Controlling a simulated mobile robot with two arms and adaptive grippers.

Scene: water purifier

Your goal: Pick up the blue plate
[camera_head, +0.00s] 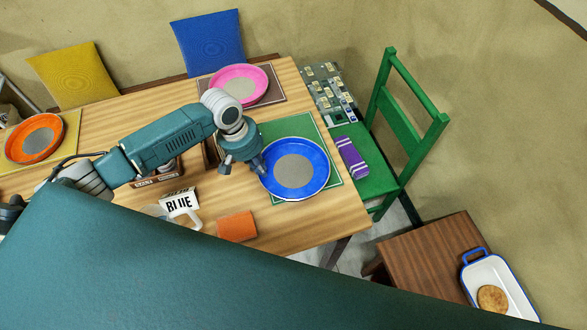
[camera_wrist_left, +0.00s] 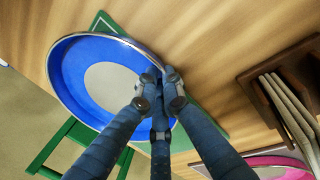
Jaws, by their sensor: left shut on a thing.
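The blue plate (camera_head: 319,163) has a grey round centre and is over the green placemat (camera_head: 316,129) at the right end of the table. I cannot tell whether it touches the mat. My left gripper (camera_head: 261,166) is shut on the plate's left rim. In the left wrist view the plate (camera_wrist_left: 74,72) shows at the left, and the fingertips of the gripper (camera_wrist_left: 160,84) close on its rim. My right gripper is not in view.
A pink plate (camera_head: 257,83) is behind, and an orange plate (camera_head: 16,146) is at the left. A white mug (camera_head: 178,201) and an orange object (camera_head: 237,226) are near the front edge. A green chair (camera_head: 404,121) stands close at the right.

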